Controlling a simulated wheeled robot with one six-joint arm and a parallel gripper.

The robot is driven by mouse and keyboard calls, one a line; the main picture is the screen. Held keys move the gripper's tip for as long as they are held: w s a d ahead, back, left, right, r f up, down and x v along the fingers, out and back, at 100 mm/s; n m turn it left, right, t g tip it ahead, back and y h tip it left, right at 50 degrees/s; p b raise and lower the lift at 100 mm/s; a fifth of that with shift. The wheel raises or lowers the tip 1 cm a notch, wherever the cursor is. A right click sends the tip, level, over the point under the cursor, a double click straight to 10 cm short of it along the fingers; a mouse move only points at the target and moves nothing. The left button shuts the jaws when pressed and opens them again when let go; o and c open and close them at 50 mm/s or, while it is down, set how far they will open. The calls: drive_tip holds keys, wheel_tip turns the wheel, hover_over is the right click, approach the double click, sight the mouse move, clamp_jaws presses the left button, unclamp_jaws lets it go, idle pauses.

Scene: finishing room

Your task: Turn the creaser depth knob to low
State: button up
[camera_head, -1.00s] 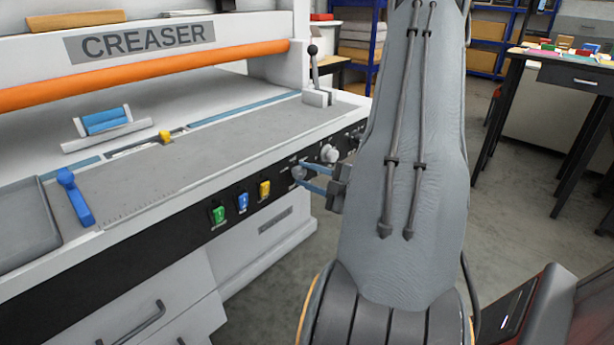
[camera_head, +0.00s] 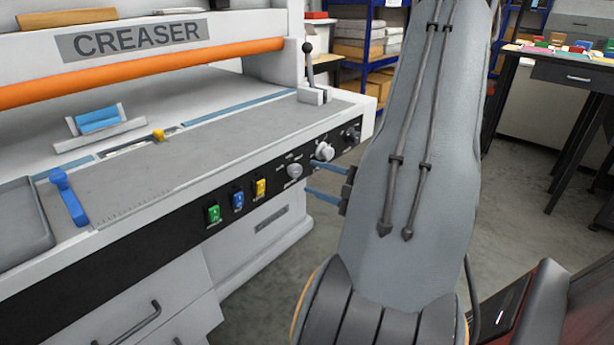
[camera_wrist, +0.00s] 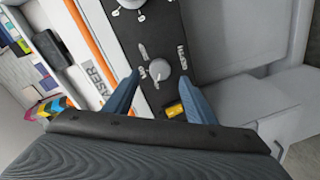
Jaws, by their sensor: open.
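The creaser's black front panel bears several pale knobs. The nearest knob (camera_head: 294,171) is just left of my gripper (camera_head: 309,177), whose two blue fingers are spread and empty. In the wrist view this knob (camera_wrist: 160,68) lies in line with the gap between the fingertips of my gripper (camera_wrist: 161,74). It looks clear of both fingers. A second knob (camera_head: 324,151) is farther right along the panel, close to the upper finger in the head view; it also shows at the wrist view's top edge (camera_wrist: 132,3).
Green (camera_head: 214,214), blue (camera_head: 238,201) and yellow (camera_head: 261,188) switches sit left of the knobs. A black-tipped lever (camera_head: 309,65) stands above the panel. A dark table (camera_head: 560,72) with coloured items is at the back right. The floor between is clear.

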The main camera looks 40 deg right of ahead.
drive_tip(key=shift+s+d+r, duration=0.1)
drive_tip(key=shift+s+d, duration=0.05)
drive_tip(key=shift+s, duration=1)
